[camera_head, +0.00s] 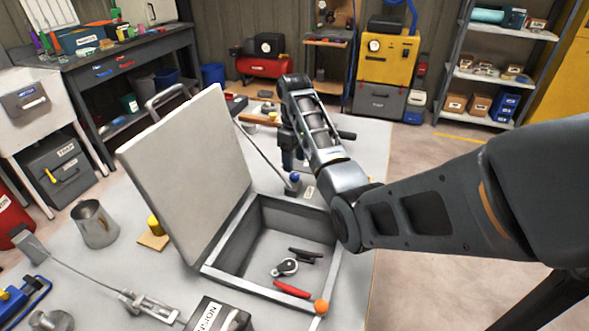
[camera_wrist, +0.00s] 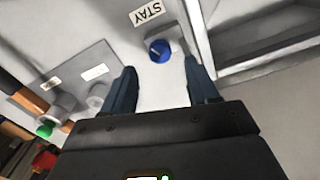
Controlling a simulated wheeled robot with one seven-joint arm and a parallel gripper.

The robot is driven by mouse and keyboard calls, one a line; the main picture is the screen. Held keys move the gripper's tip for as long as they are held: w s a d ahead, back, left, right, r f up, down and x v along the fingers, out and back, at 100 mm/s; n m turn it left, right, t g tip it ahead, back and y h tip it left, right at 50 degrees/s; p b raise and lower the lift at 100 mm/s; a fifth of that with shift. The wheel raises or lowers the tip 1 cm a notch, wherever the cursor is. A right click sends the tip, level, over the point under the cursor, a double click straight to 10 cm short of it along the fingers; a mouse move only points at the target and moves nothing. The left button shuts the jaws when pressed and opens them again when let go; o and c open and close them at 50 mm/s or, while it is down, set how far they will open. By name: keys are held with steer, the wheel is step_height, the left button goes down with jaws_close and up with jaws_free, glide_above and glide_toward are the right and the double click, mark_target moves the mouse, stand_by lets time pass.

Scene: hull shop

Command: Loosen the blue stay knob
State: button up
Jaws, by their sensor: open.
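The blue stay knob (camera_head: 294,177) sits low beside the back right corner of a grey box, near the foot of a thin stay rod (camera_head: 262,150). In the wrist view the blue knob (camera_wrist: 159,49) lies beyond and between my two fingertips, beside a "STAY" label (camera_wrist: 147,13). My gripper (camera_wrist: 163,78) is open, with nothing between its fingers. In the head view my gripper (camera_head: 290,158) is partly hidden by my arm and sits just behind the knob. The wrist view does not clearly show contact with the knob.
The box's lid (camera_head: 185,165) stands tilted open left of my arm. The open box (camera_head: 222,262) holds a red-handled tool and small dark parts. An orange ball knob (camera_head: 321,306) is at its front corner. A metal mug (camera_head: 94,224) stands left. Green (camera_wrist: 45,130) and red knobs show in the wrist view.

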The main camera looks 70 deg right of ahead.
steer(key=shift+r, duration=1.4)
